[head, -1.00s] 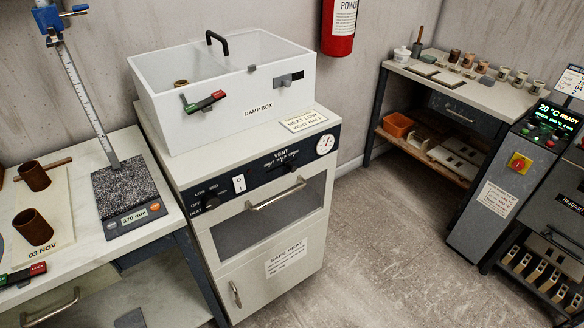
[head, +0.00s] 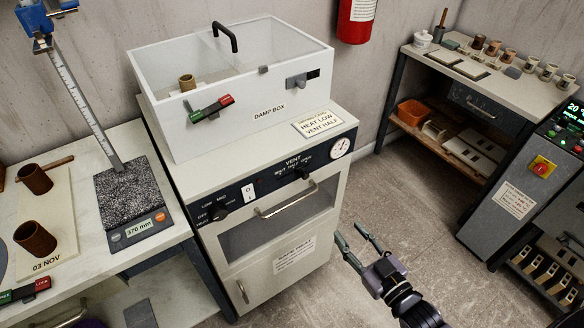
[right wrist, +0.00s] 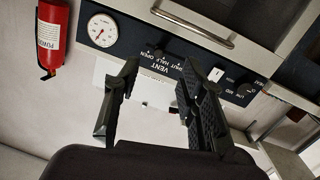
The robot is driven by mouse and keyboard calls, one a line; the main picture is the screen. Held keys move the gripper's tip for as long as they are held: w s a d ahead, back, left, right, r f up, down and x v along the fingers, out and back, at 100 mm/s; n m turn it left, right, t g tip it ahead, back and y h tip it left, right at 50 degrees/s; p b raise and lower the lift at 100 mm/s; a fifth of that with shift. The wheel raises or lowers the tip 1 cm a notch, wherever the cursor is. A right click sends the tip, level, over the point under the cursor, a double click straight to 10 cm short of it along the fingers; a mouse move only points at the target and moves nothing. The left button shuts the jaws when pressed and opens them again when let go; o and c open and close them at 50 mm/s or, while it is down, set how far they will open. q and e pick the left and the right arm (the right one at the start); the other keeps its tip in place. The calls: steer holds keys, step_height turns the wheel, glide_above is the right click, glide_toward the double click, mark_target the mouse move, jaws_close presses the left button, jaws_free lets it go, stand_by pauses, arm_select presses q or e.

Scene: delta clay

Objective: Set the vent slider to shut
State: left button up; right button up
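The vent slider is a small black knob (head: 302,172) on the dark front panel of the white cabinet, below the word VENT. It sits near the right end of its row of position words, which are too small to read clearly in the head view. In the right wrist view the panel appears upside down, with the knob (right wrist: 157,50) beyond the fingers. My right gripper (head: 348,232) is open and empty, in front of the cabinet and to the lower right of the slider, not touching it. Its two fingers (right wrist: 160,75) stand apart. My left gripper is not in view.
A door handle (head: 287,200) juts out below the panel. A dial gauge (head: 340,147) is right of the slider and a heat knob (head: 220,213) is left. The damp box (head: 240,90) stands on the cabinet. Open floor (head: 400,215) lies to the right.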

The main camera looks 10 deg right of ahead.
step_height(320, 180, up, 3)
steer(key=a, duration=0.1)
steer(key=p, duration=0.2)
glide_toward(306, 178)
steer(key=shift+y, duration=0.3)
steer(key=x, duration=0.9)
steer(key=shift+d, duration=0.2)
steer(key=shift+c, duration=0.2)
jaws_close()
